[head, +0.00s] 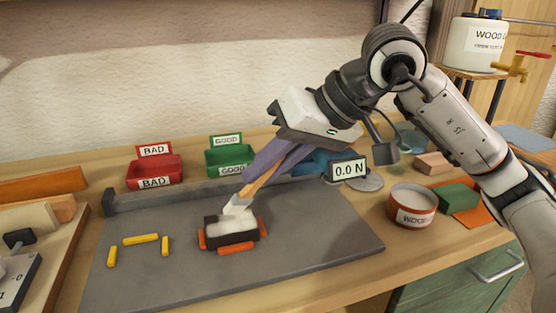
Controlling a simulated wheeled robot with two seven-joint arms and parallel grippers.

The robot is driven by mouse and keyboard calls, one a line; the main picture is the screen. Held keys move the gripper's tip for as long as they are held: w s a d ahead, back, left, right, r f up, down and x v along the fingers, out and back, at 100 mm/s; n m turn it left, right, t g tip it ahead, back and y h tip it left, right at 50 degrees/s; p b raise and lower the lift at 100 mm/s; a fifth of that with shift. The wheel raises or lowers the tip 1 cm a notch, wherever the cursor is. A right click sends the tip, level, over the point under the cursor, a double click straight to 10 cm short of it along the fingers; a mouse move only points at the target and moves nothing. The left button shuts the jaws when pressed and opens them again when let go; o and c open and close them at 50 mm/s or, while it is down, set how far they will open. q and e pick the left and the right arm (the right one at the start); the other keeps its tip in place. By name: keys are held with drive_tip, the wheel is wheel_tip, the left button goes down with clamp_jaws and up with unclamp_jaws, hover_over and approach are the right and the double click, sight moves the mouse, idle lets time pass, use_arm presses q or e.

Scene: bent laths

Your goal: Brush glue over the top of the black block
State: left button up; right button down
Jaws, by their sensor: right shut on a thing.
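The black block (232,236) lies on the grey mat, and a white layer, apparently glue, covers much of its top (232,226). My right gripper (255,175) comes down from the upper right, shut on a brush with a wooden handle (260,182). The gripper's fingers partly hide the handle. An open tub with a label starting "WOO" (412,216) stands to the right, with pale contents. My left gripper is not in view.
Several orange strips (236,248) border the block, and yellow strips (141,239) lie left. The grey mat (320,245) is clear right of the block. Red BAD (154,171) and green GOOD (229,158) bins stand behind. A "0.0 N" display (349,170) stands behind the mat.

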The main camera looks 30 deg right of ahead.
drive_tip(key=shift+a, duration=0.2)
drive_tip(key=shift+s+d+f+b, duration=0.1)
drive_tip(key=shift+s+d+b, duration=0.05)
drive_tip(key=shift+d+b, duration=0.65)
drive_tip(key=shift+s+d+b, duration=0.2)
drive_tip(key=shift+d+b, duration=0.1)
drive_tip(key=shift+d, duration=0.25)
drive_tip(key=shift+s+d+b, duration=0.15)
drive_tip(key=shift+d+b, duration=0.15)
drive_tip(key=shift+d, duration=0.2)
wheel_tip(320, 180, up, 6)
drive_tip(key=p, duration=0.5)
drive_tip(key=shift+r+p, duration=0.2)
drive_tip(key=shift+p, duration=0.15)
